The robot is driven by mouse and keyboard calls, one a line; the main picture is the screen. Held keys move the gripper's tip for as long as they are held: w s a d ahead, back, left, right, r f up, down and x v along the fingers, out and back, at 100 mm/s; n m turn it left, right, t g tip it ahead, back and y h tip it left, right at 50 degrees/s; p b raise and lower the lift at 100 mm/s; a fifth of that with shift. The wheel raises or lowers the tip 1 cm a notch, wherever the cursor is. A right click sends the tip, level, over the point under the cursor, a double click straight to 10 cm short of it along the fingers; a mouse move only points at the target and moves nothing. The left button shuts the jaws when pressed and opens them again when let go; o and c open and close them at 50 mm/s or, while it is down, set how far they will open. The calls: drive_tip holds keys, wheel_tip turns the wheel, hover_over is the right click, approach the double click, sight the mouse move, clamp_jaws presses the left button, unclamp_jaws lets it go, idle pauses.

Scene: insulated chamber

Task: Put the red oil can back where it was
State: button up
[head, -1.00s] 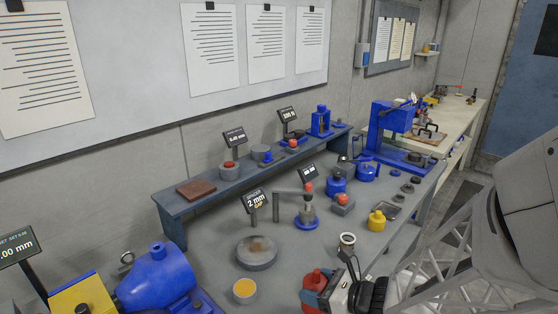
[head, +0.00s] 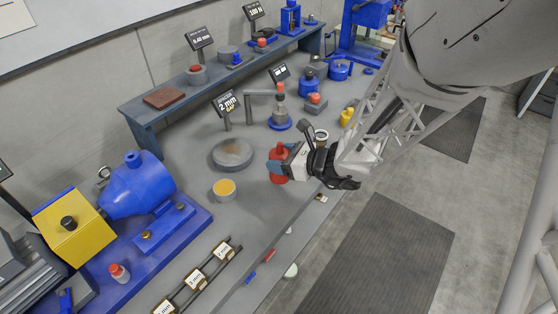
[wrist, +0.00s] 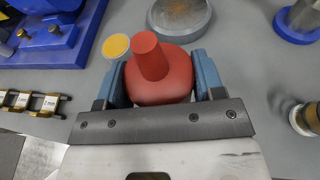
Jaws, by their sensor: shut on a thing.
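The red oil can (head: 279,177) is between the blue fingers of my gripper (head: 274,165), near the front edge of the grey workbench (head: 193,148). In the wrist view the red can (wrist: 155,64) has a round body and a tapered spout, with a blue finger against each side. My gripper (wrist: 160,90) is shut on it. The can looks upright. Its base is hidden in the wrist view, and I cannot tell whether it touches the bench.
A round grey plate (head: 232,153) and an orange-topped tin (head: 224,188) stand left of the can. A blue machine (head: 150,190) fills the left side. A glass-topped jar (head: 321,135) and yellow can (head: 347,116) are at the right. Bare bench lies in front of the orange-topped tin.

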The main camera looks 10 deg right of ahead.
drive_tip(key=shift+f, duration=0.15)
drive_tip(key=shift+f, duration=1.6)
drive_tip(key=shift+f, duration=0.15)
drive_tip(key=o, duration=1.1)
drive_tip(key=shift+d+r, duration=0.1)
drive_tip(key=shift+r, duration=0.1)
drive_tip(key=shift+v, duration=5.9)
